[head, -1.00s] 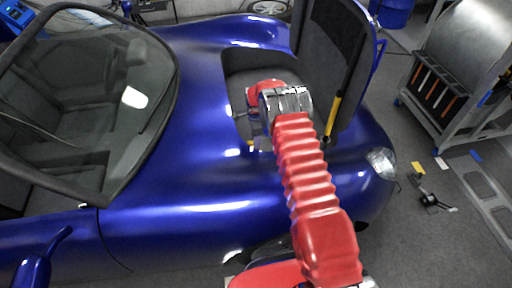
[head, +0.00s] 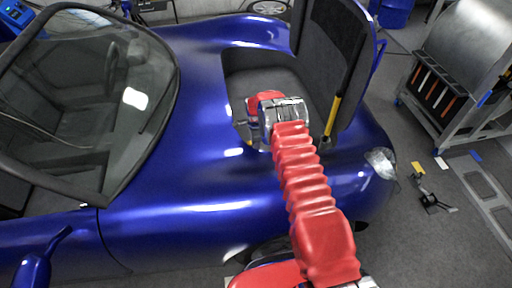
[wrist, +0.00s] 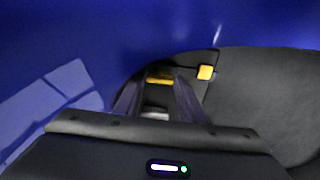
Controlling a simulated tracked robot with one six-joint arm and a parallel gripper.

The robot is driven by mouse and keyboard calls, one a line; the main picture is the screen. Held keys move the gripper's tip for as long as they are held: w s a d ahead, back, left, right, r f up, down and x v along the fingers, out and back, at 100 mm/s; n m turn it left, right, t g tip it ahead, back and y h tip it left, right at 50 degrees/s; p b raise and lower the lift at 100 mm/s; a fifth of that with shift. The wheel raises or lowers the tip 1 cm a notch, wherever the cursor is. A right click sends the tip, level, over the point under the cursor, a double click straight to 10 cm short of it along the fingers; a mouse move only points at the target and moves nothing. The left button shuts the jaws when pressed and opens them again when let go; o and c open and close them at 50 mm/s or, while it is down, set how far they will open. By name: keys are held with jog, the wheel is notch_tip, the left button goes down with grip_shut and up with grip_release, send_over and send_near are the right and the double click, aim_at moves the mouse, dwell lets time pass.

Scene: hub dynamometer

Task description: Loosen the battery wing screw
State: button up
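My gripper (wrist: 161,88) shows in the wrist view as two dark fingers standing apart, pointing into a dark recess in the blue car body. A small yellow piece (wrist: 160,78) lies between and just beyond the fingertips. It may be the battery wing screw, but its shape is too small to tell. I cannot tell whether the fingers touch it. A pale grey piece (wrist: 155,112) lies nearer, between the fingers. In the head view my gripper (head: 250,133) is low at the near left side of the open bay, partly hidden by my wrist. No screw can be made out there.
A second yellow piece (wrist: 205,72) sits right of the fingers by the recess edge. The blue car's bay (head: 262,62) is open, its raised lid (head: 328,50) standing right of my arm with a yellow strut (head: 332,115). Blue bodywork surrounds the opening closely.

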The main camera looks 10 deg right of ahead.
jog(key=c, duration=0.6)
jog(key=shift+d, duration=0.1)
